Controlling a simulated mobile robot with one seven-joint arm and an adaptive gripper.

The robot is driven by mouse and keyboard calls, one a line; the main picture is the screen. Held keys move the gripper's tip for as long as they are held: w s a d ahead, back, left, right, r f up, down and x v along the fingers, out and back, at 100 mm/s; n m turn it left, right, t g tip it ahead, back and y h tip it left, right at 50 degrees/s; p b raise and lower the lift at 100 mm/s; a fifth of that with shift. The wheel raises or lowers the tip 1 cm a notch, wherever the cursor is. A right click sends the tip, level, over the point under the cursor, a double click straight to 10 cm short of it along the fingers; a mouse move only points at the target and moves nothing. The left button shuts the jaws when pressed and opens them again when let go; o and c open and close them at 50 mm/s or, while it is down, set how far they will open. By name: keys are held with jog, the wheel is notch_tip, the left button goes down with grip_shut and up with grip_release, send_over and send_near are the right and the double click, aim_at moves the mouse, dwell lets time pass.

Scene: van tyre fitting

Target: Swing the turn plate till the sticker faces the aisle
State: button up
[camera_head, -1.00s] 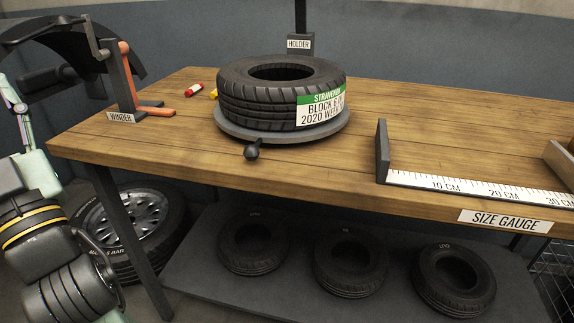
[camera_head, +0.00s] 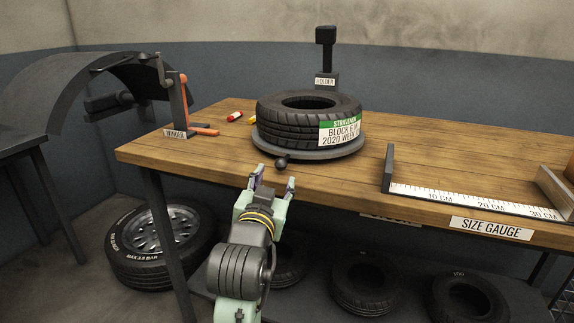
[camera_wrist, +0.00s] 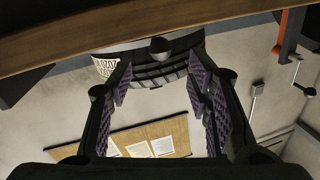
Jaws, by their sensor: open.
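A black tyre (camera_head: 305,118) lies flat on the grey round turn plate (camera_head: 325,151) on the wooden workbench. Its green and white sticker (camera_head: 340,130) is on the front right of the tyre wall. The plate's dark ball knob (camera_head: 281,162) sticks out at the front of the plate. My gripper (camera_head: 271,182) is open and empty at the bench's front edge, just in front of and below the knob. In the wrist view the knob (camera_wrist: 159,47) shows ahead, between and beyond the open fingers (camera_wrist: 164,85), with the tyre behind it.
A holder post (camera_head: 326,60) stands behind the tyre. The size gauge (camera_head: 470,200) lies to the right. Several tyres are below, including a wheel (camera_head: 160,245) on the floor.

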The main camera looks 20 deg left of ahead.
aim_at(280, 167)
jog(key=w, duration=0.3)
jog(key=w+a, duration=0.1)
jog(key=w, duration=0.1)
jog(key=w+p, duration=0.1)
jog(key=w, duration=0.2)
jog(key=shift+w+a, duration=0.2)
jog(key=shift+w, duration=0.1)
jog(key=shift+c, duration=0.5)
grip_shut()
